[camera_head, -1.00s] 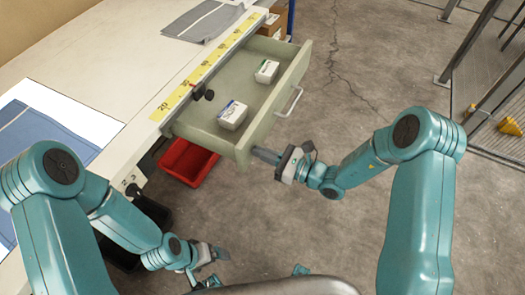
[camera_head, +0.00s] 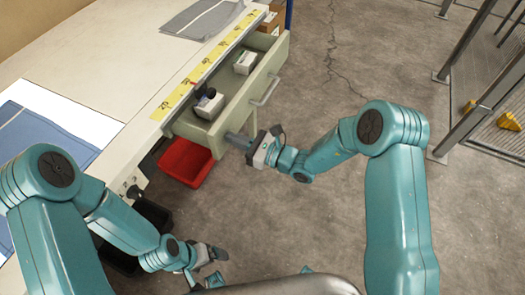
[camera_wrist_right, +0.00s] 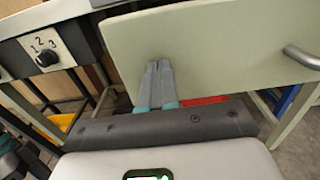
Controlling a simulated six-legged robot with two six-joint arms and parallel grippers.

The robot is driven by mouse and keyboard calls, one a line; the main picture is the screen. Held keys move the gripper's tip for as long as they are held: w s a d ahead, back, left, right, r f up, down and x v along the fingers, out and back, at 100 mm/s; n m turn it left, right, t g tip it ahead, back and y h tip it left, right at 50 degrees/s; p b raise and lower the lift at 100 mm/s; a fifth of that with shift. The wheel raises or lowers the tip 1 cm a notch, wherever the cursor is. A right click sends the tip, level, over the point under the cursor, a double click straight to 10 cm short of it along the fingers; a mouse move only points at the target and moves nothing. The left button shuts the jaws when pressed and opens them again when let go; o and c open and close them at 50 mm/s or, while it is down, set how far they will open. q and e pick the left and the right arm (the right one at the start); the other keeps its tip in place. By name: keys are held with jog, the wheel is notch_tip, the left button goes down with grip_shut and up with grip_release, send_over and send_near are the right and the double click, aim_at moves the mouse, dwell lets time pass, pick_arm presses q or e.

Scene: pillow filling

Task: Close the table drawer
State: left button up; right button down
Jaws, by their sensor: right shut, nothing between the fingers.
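The pale green table drawer (camera_head: 232,118) is part-way open under the right edge of the white table (camera_head: 75,55). Two small white boxes lie in it, one nearer (camera_head: 209,104) and one farther (camera_head: 245,62). Its metal handle (camera_head: 267,90) is on the front panel. My right gripper (camera_head: 232,137) is shut and empty, with its fingertips at the near end of the drawer front. In the right wrist view the shut fingers (camera_wrist_right: 158,70) overlap the lower part of the drawer front (camera_wrist_right: 215,45) and seem to touch it. My left gripper (camera_head: 220,254) is low beside the table; its jaws are unclear.
A red bin (camera_head: 187,163) stands below the drawer, with a dark bin (camera_head: 150,218) nearer. A yellow ruler strip (camera_head: 205,65) runs along the table edge. Grey fabric (camera_head: 203,17) lies at the back. The concrete floor to the right is clear up to a metal fence.

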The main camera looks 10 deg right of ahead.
jog(key=b+x, duration=0.6)
jog(key=x, duration=1)
jog(key=shift+a+f, duration=0.15)
jog(key=shift+w+a, duration=0.3)
jog(key=shift+a, duration=0.05)
jog(key=shift+r, duration=0.45)
jog(key=shift+a, duration=0.1)
